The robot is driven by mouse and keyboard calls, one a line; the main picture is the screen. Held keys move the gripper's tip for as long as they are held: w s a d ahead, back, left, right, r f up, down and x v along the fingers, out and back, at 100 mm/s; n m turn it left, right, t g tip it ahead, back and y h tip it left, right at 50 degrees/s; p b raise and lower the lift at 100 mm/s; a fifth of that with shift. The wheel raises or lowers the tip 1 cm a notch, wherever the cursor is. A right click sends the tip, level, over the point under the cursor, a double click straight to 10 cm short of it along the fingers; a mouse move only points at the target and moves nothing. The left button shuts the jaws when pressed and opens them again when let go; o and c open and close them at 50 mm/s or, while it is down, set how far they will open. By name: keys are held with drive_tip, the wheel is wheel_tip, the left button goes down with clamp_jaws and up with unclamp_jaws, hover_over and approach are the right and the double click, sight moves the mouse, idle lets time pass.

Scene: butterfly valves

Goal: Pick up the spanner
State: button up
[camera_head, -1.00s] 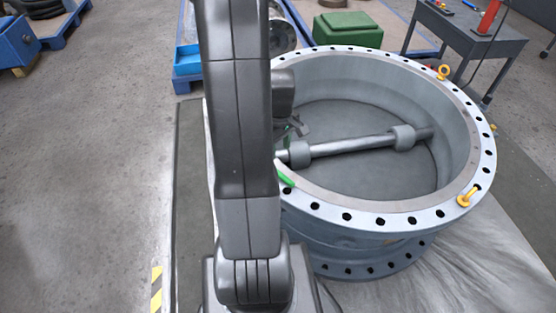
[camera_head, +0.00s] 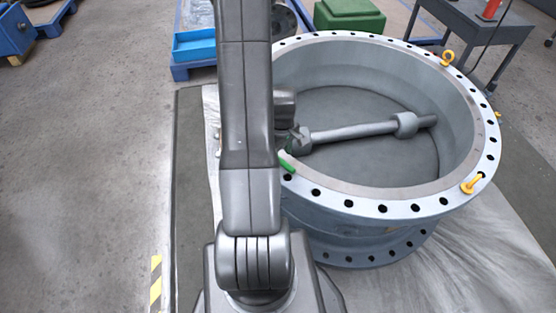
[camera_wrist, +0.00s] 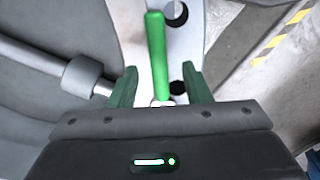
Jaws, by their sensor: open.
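The spanner (camera_wrist: 156,50) shows in the wrist view as a bright green handle lying along the pale flange of the valve. Its near end goes out of sight at my gripper's body. In the head view a short green piece of the spanner (camera_head: 288,168) shows on the near-left rim, beside my arm. My gripper (camera_wrist: 162,73) is open, with one dark green finger on each side of the spanner. Whether the fingers touch it I cannot tell. In the head view my gripper is mostly hidden behind my own arm.
The large grey valve ring (camera_head: 395,207) has a flange with several bolt holes and a shaft (camera_head: 352,133) across its inside. Yellow eye bolts (camera_head: 473,185) stand up from the rim. A green box (camera_head: 348,14), a blue tray (camera_head: 194,44) and a dark cart (camera_head: 470,22) are behind.

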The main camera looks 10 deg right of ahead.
sight(282, 160)
wheel_tip(282, 160, down, 3)
drive_tip(key=shift+w+d+f, duration=0.1)
drive_tip(key=shift+f, duration=0.05)
clamp_jaws()
idle(0.4)
wheel_tip(282, 160, up, 10)
drive_tip(key=p, duration=0.1)
idle(0.3)
